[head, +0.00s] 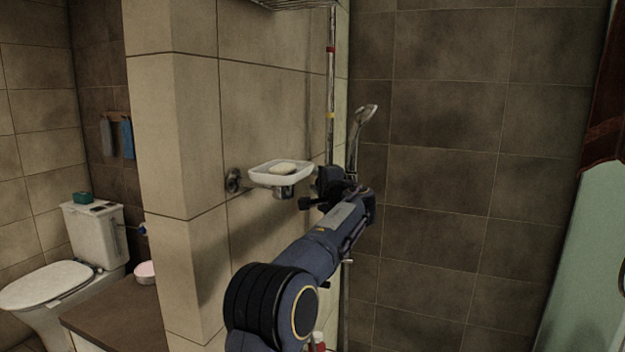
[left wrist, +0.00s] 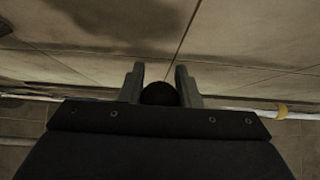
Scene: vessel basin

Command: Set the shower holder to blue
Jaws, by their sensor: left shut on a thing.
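A vertical shower rail (head: 331,85) runs up the wall, with a red band (head: 330,49) high up and a yellow band (head: 330,115) lower down. The yellow band also shows in the left wrist view (left wrist: 282,111). I see no blue band. The shower head (head: 366,114) stands tilted just right of the rail. My left gripper (head: 322,188) is at the rail below the yellow band, shut on the shower holder, whose dark round knob (left wrist: 160,94) shows between the fingers in the left wrist view. My gripper hides most of the holder in the head view. My right gripper is out of view.
A white soap dish (head: 265,178) with soap (head: 283,168) juts from the wall just left of my left gripper. A wire shelf (head: 290,4) is above. A toilet (head: 95,235) and a brown counter (head: 115,310) are at the left. The tiled wall at the right is clear.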

